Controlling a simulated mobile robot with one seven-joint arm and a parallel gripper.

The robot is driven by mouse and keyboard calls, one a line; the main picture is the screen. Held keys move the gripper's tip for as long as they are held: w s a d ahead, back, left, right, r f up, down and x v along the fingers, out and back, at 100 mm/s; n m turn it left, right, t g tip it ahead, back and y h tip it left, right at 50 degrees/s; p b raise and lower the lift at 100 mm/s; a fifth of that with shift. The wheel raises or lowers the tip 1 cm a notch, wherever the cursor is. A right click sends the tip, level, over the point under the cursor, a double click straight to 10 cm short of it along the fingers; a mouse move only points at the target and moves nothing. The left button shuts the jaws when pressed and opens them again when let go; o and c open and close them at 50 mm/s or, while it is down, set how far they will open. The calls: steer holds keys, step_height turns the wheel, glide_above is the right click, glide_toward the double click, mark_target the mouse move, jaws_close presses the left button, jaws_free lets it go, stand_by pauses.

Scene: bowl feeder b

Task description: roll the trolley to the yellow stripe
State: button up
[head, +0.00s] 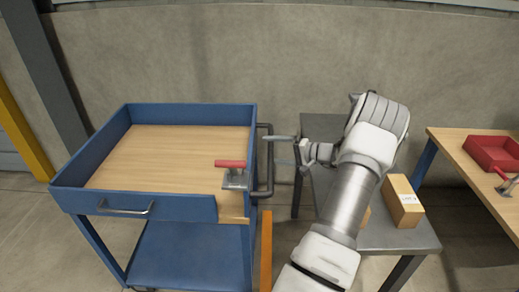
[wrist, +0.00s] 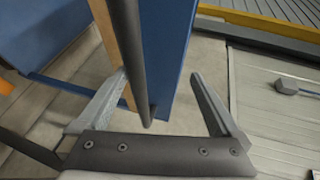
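The blue trolley (head: 152,208) stands left of centre in the head view, with a wood-coloured top and a lower blue shelf. Its dark upright handle (head: 266,185) is on the right side. My gripper (head: 284,151) is at this handle, coming from the right. In the wrist view my gripper (wrist: 160,76) is open, and the dark handle bar (wrist: 132,60) passes between its fingers, nearer the left one. Contact cannot be told. An orange-yellow strip (head: 266,250) shows beside the trolley's right side, low in the head view; I cannot tell whether it is the stripe.
A red-handled clamp (head: 232,174) sits at the trolley's right front corner. A grey table (head: 385,235) with a cardboard box (head: 403,203) stands close on the right. Farther right is a wooden bench (head: 460,150) with a red bin (head: 490,152). A yellow post (head: 22,130) is at the left.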

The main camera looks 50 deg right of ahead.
steer(key=s+d+r+p, duration=0.1)
steer(key=s+d+r, duration=0.1)
steer(key=s+r, duration=0.5)
steer(key=d+f+m+g+h, duration=0.1)
steer(key=d+f+h, duration=0.2)
steer(key=d+f, duration=0.15)
steer(key=shift+s+d+f+b, duration=0.15)
steer(key=shift+s+b, duration=0.15)
steer(key=shift+s, duration=2.15)
steer(key=s+d+r, duration=0.1)
steer(key=s+d, duration=0.1)
steer(key=s, duration=0.5)
steer(key=s+d+r, duration=0.1)
steer(key=s+d, duration=0.1)
steer(key=s, duration=0.5)
steer(key=shift+d+r+b, duration=0.25)
steer(key=shift+d+b, duration=0.05)
steer(key=w+a+r+n+g, duration=0.4)
steer(key=w+r+g, duration=0.25)
steer(key=w, duration=0.25)
steer(key=w+d+r+b+x, duration=0.1)
steer(key=b+x, duration=0.4)
steer(key=x, duration=1.1)
steer(key=shift+w+d+f+t+h, duration=0.15)
steer(key=shift+w+f+t+h, duration=0.1)
steer(key=shift+w+t+h, duration=0.2)
